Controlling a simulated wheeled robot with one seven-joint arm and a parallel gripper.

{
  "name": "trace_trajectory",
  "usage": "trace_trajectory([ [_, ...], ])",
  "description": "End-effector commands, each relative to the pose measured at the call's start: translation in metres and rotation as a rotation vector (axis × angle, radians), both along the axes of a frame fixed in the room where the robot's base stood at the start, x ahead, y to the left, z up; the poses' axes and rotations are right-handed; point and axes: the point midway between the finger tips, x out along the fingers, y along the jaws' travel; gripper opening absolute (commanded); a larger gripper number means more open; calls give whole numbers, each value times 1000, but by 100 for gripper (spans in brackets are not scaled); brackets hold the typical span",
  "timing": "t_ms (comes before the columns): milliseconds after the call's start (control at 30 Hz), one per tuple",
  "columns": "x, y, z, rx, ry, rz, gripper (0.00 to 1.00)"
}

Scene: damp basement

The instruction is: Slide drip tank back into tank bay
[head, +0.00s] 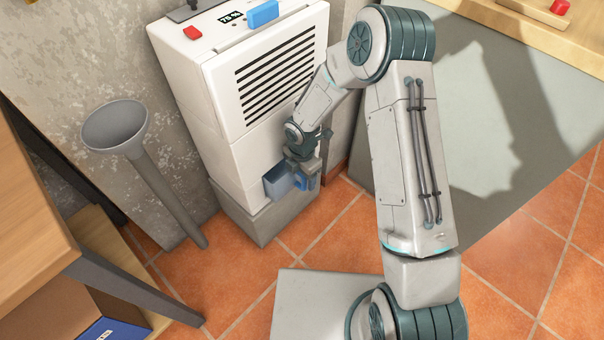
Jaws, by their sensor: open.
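The white dehumidifier (232,110) stands against the wall, with a dark slatted grille and a display reading 78 % on top. A blue-grey box-like part, which looks like the drip tank (277,183), sticks out low on its front. Its far side is hidden by my gripper (303,182), so I cannot tell how deep it sits in the tank bay. My gripper is open, right at the tank's right side. Whether the fingers touch the tank is too small to tell. The inside of the bay is hidden.
A grey funnel (115,127) on a slanting pipe stands left of the dehumidifier. A wooden table (30,215) with a lower shelf is at the left edge. A wooden bench top (500,15) is at the upper right. Orange tiled floor (240,290) lies clear in front.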

Motion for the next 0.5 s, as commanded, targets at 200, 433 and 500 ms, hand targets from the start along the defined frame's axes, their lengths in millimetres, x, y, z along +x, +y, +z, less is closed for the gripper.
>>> trace_trajectory([
  [200,2,0,20,2,-5,-2,70],
  [433,2,1,73,4,-6,-2,70],
  [500,2,0,88,4,-6,-2,70],
])
